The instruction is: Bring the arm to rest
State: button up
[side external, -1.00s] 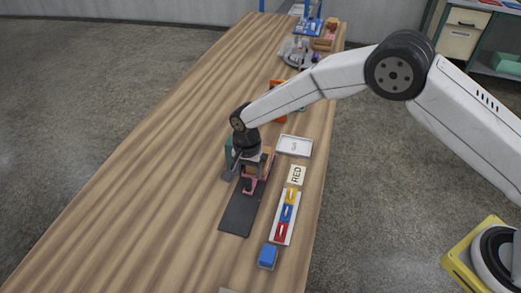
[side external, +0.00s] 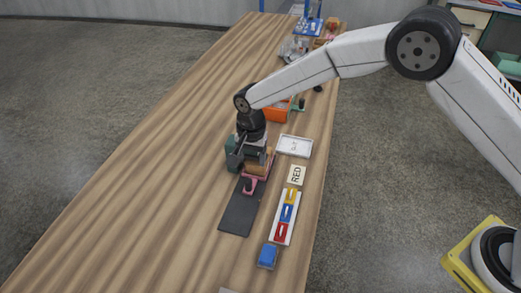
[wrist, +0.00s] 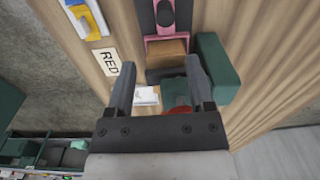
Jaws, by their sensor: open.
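My gripper (side external: 247,158) points down over the wooden table (side external: 150,165), above a small group of parts. In the wrist view my gripper (wrist: 160,64) has its two fingers wide apart, with nothing held between them. Below and beyond the fingers are a brown block (wrist: 166,53) and a pink piece (wrist: 153,44) with a dark rounded part. A dark green block (wrist: 216,68) stands beside the right finger. In the side view the gripper partly hides the brown block (side external: 257,168) and green block (side external: 232,150). Whether a finger touches anything is unclear.
A dark mat (side external: 240,212) lies in front of the group. To its right are a RED card (side external: 297,175), a white strip (side external: 274,236) with coloured pieces, and a blue block (side external: 267,256). A white tray (side external: 295,146) and orange bin (side external: 276,112) stand behind. The table's left is clear.

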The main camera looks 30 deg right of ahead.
jog(key=s+d+r+n+t, duration=0.1)
jog(key=s+d+r+n, duration=0.1)
jog(key=s+d+r, duration=0.35)
jog(key=s+d+r+n, duration=0.2)
jog(key=d, duration=0.6)
jog(key=s+d+r+n, duration=0.1)
jog(key=s+d+n, duration=0.1)
jog(key=s+d, duration=0.2)
jog(key=s+d+r+n+t, duration=0.1)
jog(key=s+d, duration=0.4)
jog(key=s, duration=0.6)
jog(key=shift+n, duration=0.8)
